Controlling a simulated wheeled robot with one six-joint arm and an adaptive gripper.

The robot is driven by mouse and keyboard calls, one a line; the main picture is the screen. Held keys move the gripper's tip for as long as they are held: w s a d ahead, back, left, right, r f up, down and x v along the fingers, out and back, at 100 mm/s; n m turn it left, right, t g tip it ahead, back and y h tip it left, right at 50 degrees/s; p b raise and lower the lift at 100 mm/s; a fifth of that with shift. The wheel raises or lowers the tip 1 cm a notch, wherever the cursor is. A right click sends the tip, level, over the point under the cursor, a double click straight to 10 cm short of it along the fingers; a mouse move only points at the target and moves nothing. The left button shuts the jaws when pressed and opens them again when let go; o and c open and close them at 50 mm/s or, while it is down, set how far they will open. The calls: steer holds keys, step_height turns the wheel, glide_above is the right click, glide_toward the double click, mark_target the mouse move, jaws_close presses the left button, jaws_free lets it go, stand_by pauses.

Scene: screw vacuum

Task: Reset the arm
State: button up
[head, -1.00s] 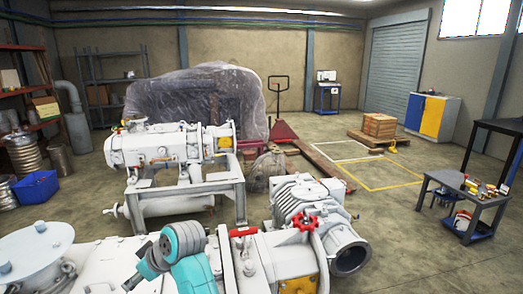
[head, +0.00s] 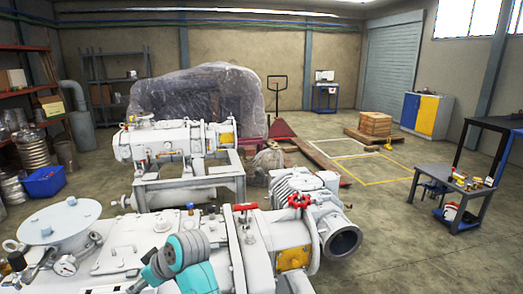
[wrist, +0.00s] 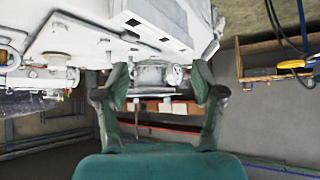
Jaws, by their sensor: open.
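My gripper (wrist: 161,85) shows in the wrist view with its two green-grey fingers spread apart. It is open and no held object shows between the fingers; distant equipment is visible through the gap. A teal joint of my arm (head: 186,262) shows at the bottom of the head view, above the near white vacuum pump (head: 120,240). I cannot make out the gripper in the head view. The wrist view looks tilted or upside down, with a white machine body (wrist: 85,35) at its upper left.
The near pump carries a red valve handle (head: 299,201) and a dark-mouthed port (head: 345,241). A second white pump on a frame (head: 165,145) stands behind it. A small grey table (head: 450,186) with tools is at right.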

steer(key=s+d+f+m+t+h, duration=0.1)
steer(key=s+d+f+m+t, duration=0.25)
steer(key=d+f, duration=0.8)
steer(key=s+d+f+m+t+h, duration=0.1)
steer(key=s+d+f+m+t, duration=0.2)
steer(key=d+f, duration=0.85)
steer(key=s+d+f+m+h, duration=0.15)
steer(key=s+d+f, duration=0.25)
steer(key=s+d, duration=0.45)
steer(key=s+d+r+m+t+h, duration=0.1)
steer(key=s+d+m+t, duration=0.1)
steer(key=s+d, duration=0.55)
steer(key=s+d+r+m+t+h, duration=0.15)
steer(key=s+d, duration=0.25)
steer(key=s, duration=0.6)
steer(key=s+d+r+m+t+h, duration=0.1)
steer(key=s+d+r, duration=0.1)
steer(key=s+r, duration=0.5)
steer(key=s+d+r+m+h, duration=0.1)
steer(key=s+d+r, duration=0.2)
steer(key=s+r, duration=0.4)
steer(key=shift+s+t, duration=0.4)
steer(key=shift+s, duration=0.45)
